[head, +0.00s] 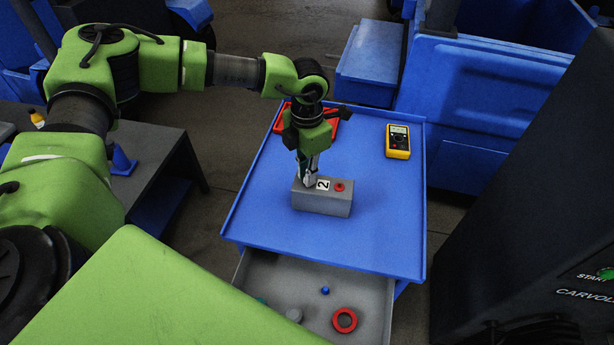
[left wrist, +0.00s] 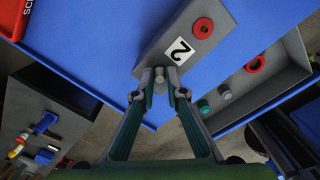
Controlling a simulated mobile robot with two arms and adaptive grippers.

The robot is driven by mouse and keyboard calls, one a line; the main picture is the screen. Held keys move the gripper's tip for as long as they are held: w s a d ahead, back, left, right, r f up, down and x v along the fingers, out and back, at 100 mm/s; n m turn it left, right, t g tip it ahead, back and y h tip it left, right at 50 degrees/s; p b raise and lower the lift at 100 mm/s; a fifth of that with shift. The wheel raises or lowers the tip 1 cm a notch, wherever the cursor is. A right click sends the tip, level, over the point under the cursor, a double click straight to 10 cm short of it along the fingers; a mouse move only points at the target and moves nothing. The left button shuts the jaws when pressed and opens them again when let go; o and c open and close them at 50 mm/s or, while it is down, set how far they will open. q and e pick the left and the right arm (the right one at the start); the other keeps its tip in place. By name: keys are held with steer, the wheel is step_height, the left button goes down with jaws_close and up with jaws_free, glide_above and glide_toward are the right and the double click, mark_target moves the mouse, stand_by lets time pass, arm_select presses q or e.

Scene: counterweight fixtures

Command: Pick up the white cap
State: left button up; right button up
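My left gripper (head: 308,182) points down at the left end of a grey block (head: 322,203) marked 2 on the blue table. In the left wrist view its two fingertips (left wrist: 160,75) are close together around a small pale piece (left wrist: 160,73) at the end of the block (left wrist: 186,28). This piece may be the white cap, but it is mostly hidden by the fingertips. I cannot tell whether they grip it or stand just beside it. My right gripper is not in view.
A yellow multimeter (head: 398,141) and a red tray (head: 322,124) lie farther back.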

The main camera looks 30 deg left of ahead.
arm_select(q)
steer(key=shift+r, duration=0.15)
steer(key=shift+r, duration=0.3)
step_height(320, 180, up, 2)
steer(key=shift+r+b, duration=0.1)
steer(key=shift+b, duration=0.35)
steer(key=s+d+r+b, duration=0.5)
steer(key=s+d+r, duration=0.2)
steer(key=d+r, duration=0.3)
steer(key=shift+s+d, duration=0.25)
steer(key=shift+d, duration=0.7)
